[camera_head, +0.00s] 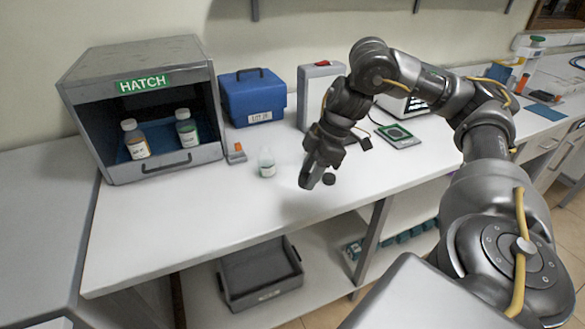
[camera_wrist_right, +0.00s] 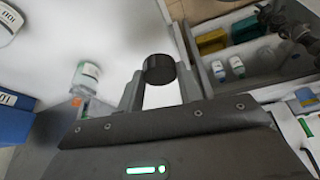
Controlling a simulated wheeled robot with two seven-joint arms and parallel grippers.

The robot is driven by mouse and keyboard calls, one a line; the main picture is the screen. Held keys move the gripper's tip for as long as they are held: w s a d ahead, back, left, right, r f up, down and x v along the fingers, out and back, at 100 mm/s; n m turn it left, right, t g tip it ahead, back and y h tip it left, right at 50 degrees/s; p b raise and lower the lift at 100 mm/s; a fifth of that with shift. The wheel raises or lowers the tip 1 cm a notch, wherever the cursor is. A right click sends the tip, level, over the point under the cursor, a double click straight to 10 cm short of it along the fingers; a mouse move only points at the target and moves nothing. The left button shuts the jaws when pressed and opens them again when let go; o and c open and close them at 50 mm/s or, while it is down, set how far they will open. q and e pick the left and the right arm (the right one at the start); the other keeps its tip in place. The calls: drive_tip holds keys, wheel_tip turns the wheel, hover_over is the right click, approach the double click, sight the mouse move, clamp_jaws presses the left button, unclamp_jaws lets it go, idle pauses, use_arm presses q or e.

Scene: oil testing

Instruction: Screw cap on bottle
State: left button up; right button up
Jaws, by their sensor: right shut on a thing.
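The small black cap (camera_head: 328,179) is at the fingertips of my right gripper (camera_head: 311,178), above the white bench. In the right wrist view the cap (camera_wrist_right: 160,68) sits between the two fingers of the right gripper (camera_wrist_right: 158,82), which is shut on it. The clear bottle (camera_head: 266,163) stands upright on the bench to the left of the gripper, with no cap on its neck. A labelled bottle (camera_wrist_right: 85,75), apparently the same one, shows left of the fingers in the right wrist view. My left gripper is not in view.
A grey hatch box (camera_head: 190,156) holding two capped bottles stands at the left. The bench between bottle and gripper is clear. A grey bin (camera_head: 262,297) is below.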

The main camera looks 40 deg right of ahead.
drive_tip(key=s, duration=0.1)
drive_tip(key=s+r, duration=0.1)
drive_tip(key=s, duration=0.1)
drive_tip(key=s+r+p, duration=0.1)
drive_tip(key=shift+s+d, duration=0.1)
drive_tip(key=shift+s, duration=0.2)
drive_tip(key=w+a+f, duration=0.4)
drive_tip(key=a, duration=0.5)
drive_tip(key=w+a+f+m, duration=0.1)
drive_tip(key=w+a+f, duration=0.2)
drive_tip(key=a, duration=0.6)
drive_tip(key=shift+w+a+f, duration=0.15)
drive_tip(key=shift+w+f, duration=0.25)
drive_tip(key=shift+f, duration=0.25)
drive_tip(key=shift+a, duration=0.1)
